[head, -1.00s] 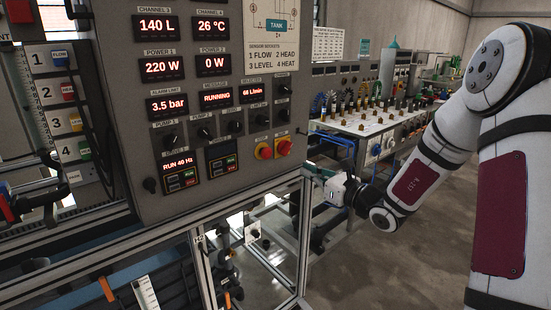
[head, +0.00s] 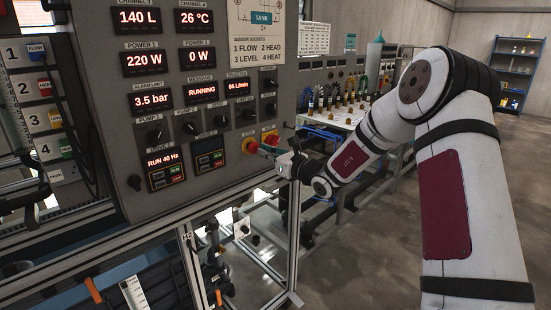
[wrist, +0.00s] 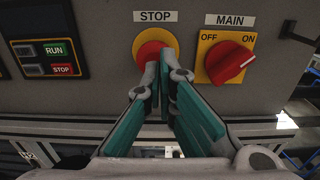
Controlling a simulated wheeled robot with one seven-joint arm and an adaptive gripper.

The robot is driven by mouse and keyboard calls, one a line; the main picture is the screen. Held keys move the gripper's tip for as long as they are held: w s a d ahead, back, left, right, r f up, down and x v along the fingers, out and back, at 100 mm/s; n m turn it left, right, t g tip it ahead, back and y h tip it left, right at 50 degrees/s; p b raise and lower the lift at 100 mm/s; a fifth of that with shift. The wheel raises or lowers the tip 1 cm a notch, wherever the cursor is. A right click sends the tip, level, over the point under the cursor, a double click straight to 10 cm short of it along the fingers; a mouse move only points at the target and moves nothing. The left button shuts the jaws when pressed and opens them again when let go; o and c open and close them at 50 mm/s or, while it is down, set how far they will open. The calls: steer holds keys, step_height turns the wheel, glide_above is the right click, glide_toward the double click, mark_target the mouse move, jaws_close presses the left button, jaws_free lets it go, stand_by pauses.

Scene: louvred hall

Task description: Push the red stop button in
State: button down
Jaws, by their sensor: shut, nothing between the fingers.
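The red stop button (wrist: 149,52) sits on a yellow round plate under a STOP label in the wrist view. It also shows in the head view (head: 252,147), low on the right of the grey panel. My gripper (wrist: 166,60) is shut and empty, with its teal-lined fingers pointing at the button. The fingertips overlap the lower right of the button in the wrist view and hide part of it. In the head view my gripper (head: 268,150) is right at the button. I cannot tell whether the tips touch it or whether the button is pressed in.
A red MAIN switch (wrist: 228,62) on a yellow plate is close to the right of the button, turned toward ON. A drive unit with RUN and STOP keys (wrist: 52,58) is on the left. A metal frame rail (wrist: 60,126) runs below the panel.

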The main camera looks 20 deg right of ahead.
steer(key=shift+w+a, duration=0.25)
steer(key=shift+w, duration=0.25)
